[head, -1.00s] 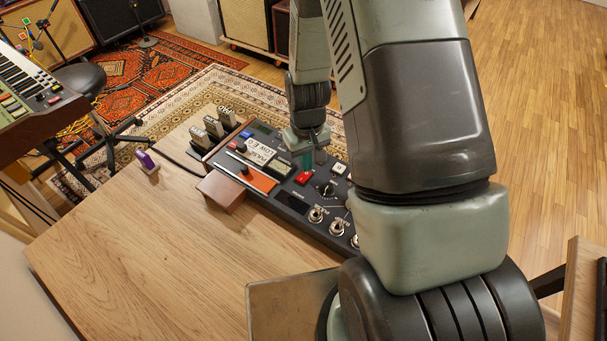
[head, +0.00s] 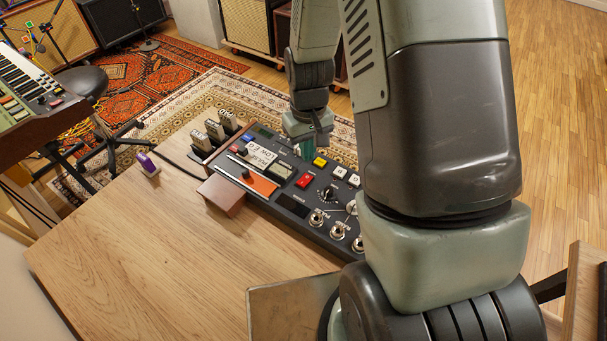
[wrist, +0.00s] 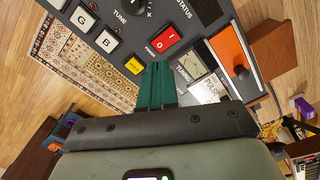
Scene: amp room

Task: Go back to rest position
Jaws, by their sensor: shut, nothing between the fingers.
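My gripper (head: 303,148) is above the far edge of the dark control panel (head: 292,206) on the wooden table, behind the red switch (head: 305,181). In the wrist view its green fingers (wrist: 156,84) are together and empty. They point at the panel, close in the picture to the red rocker switch (wrist: 165,40) and the yellow button (wrist: 134,64). I see a gap between the fingers and the switch in the head view. My arm hides the right part of the panel.
A wooden block (head: 222,194) sits at the panel's near left edge. A purple object (head: 148,164) stands on the table (head: 150,245), whose front left is clear. A keyboard (head: 30,85) is at the left, and a stool (head: 82,82) stands behind the table.

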